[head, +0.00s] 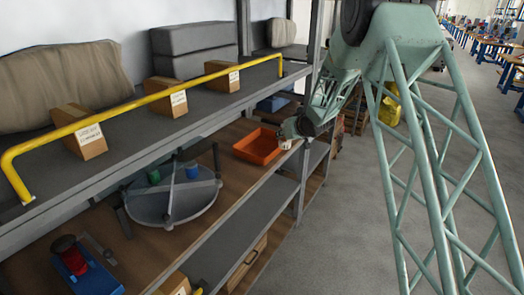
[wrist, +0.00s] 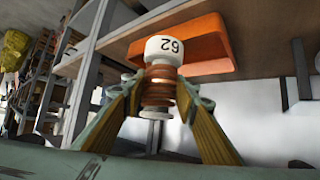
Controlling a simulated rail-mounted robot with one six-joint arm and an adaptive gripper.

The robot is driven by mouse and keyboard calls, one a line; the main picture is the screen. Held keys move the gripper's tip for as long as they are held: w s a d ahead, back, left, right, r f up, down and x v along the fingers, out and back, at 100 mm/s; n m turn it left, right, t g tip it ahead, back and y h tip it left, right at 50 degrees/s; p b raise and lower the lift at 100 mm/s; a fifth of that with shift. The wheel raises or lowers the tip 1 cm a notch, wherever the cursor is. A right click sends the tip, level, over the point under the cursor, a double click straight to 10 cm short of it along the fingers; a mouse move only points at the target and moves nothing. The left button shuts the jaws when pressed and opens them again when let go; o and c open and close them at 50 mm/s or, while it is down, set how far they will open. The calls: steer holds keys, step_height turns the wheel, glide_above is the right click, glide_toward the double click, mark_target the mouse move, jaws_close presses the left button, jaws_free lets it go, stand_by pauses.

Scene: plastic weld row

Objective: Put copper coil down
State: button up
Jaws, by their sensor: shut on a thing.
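The copper coil (wrist: 160,73) is held upright in the wrist view between the yellow-padded fingers of my gripper (wrist: 158,92). It has copper-coloured windings and a white end cap with a dark number on it. My gripper is shut on the coil's middle. In the head view my gripper (head: 292,134) is small, at the shelf's front edge, and the coil is mostly too small to make out. An orange tray (head: 258,147) lies on the wooden shelf just left of my gripper. The tray also shows behind the coil in the wrist view (wrist: 205,47).
A round grey turntable (head: 172,205) with a green and a blue cup stands on the wooden shelf (head: 225,170). A yellow rail (head: 145,98) fronts the upper shelf with several cardboard boxes. A grey post (head: 306,165) stands right beside my gripper. A red and blue device (head: 85,265) is lower left.

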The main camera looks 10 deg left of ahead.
steer(key=w+a+n+y, duration=0.1)
steer(key=w+a, duration=0.8)
steer(key=a, duration=0.2)
steer(key=shift+w+n+g, duration=0.3)
steer(key=shift+g, duration=0.1)
steer(key=shift+r, duration=0.1)
steer(key=b, duration=0.4)
glide_above(264, 153)
step_height(264, 153, down, 6)
steer(key=shift+w+f, duration=0.2)
steer(key=shift+a, duration=0.1)
steer(key=shift+f+b, duration=0.75)
steer(key=shift+f, duration=1.1)
